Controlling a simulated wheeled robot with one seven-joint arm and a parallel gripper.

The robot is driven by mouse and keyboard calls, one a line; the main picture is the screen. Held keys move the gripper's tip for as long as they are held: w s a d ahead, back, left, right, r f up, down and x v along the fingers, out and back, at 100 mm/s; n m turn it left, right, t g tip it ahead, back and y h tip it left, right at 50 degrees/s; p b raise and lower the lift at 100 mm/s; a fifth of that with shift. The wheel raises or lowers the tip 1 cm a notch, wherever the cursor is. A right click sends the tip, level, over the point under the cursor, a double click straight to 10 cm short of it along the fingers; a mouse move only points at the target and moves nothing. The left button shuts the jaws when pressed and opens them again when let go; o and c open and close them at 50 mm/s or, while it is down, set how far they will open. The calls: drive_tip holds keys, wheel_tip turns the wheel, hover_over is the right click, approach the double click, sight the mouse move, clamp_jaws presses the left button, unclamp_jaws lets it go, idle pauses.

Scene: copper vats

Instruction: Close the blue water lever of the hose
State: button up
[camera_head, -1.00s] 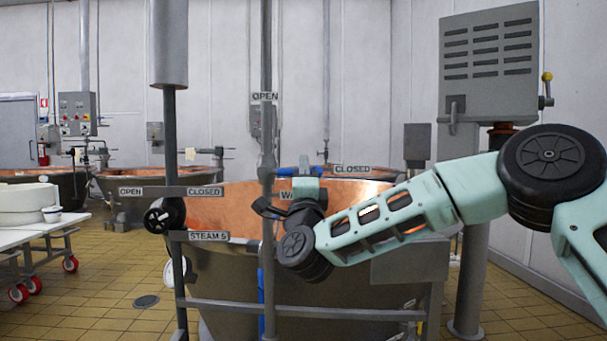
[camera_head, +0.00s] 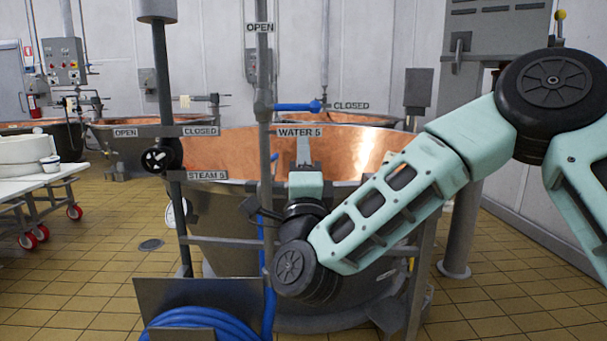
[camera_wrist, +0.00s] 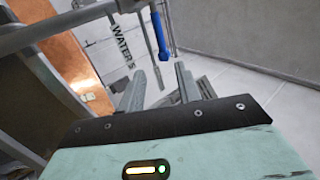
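The blue water lever (camera_head: 297,106) sits on the upright grey pipe (camera_head: 264,70) in the head view. It lies horizontal, its free end pointing right at the CLOSED sign (camera_head: 351,106). The OPEN sign (camera_head: 258,28) is higher on the pipe, and the WATER 5 sign (camera_head: 300,132) is just below the lever. My gripper (camera_head: 303,148) is below the lever, apart from it. In the wrist view the blue lever (camera_wrist: 160,35) shows beyond my gripper (camera_wrist: 160,82), whose two fingers are spread with nothing between them.
A copper vat (camera_head: 235,150) stands behind the pipes. A steam valve with a black handwheel (camera_head: 162,159) is at left. The coiled blue hose (camera_head: 200,322) hangs at a grey plate (camera_head: 200,292) low in front. A white table (camera_head: 30,182) stands far left. Tiled floor is free between.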

drive_tip(key=shift+b+v, duration=1.15)
drive_tip(key=shift+v, duration=0.35)
